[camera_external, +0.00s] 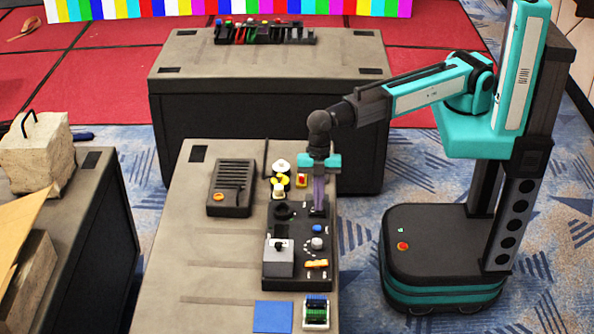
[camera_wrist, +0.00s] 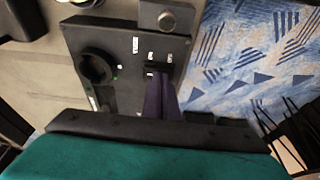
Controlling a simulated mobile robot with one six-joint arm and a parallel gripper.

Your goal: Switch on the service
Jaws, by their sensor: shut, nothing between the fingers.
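A black control panel (camera_external: 273,232) lies on the near table, with several controls on it. My gripper (camera_external: 319,206) points down at the panel's far right part, its purple fingers together and empty. In the wrist view the fingertips (camera_wrist: 160,80) are at a small dark switch (camera_wrist: 152,69) with white marks around it; whether they touch it I cannot tell. A black round knob (camera_wrist: 97,67) is left of the switch, with a small green light (camera_wrist: 115,78) between them. The labels are too small to read, and the fingers partly hide the switch.
A blue button (camera_external: 317,229), a grey knob (camera_external: 317,243), an orange control (camera_external: 316,264) and a grey joystick box (camera_external: 278,260) are nearer on the panel. A black slatted box (camera_external: 231,185) stands at left. Yellow and white round items (camera_external: 280,181) are beyond the panel.

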